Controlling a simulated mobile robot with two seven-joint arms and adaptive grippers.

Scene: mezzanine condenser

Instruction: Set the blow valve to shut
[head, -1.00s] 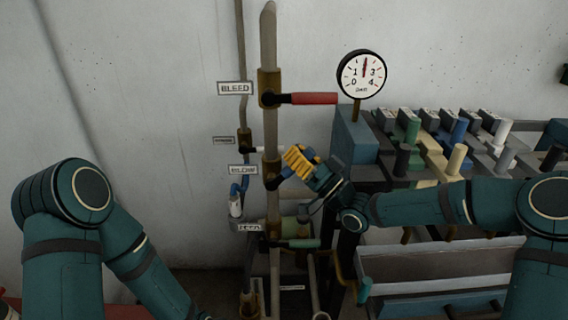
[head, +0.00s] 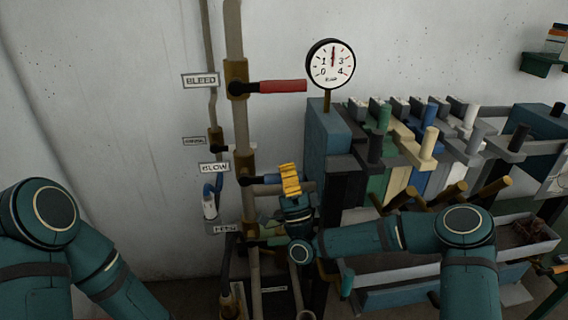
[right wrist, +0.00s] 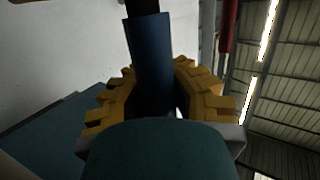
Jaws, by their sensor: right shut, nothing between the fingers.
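The blow valve's blue handle (head: 268,179) sticks out to the right from the upright pipe, roughly level, beside the BLOW label (head: 214,168). My right gripper (head: 290,180) is at the handle's outer end, its yellow fingers shut and not gripping it. In the right wrist view the blue handle (right wrist: 151,62) shows in line with the yellow fingers, one on each side. The fingers partly hide the handle's end in the head view. My left arm is at the lower left; its gripper is out of view.
The red bleed handle (head: 283,86) points right, above the blow valve. A round gauge (head: 330,63) stands right of the pipe, its needle near straight up. Below is another valve with a greenish handle, partly hidden. A rack of coloured blocks (head: 405,140) fills the right.

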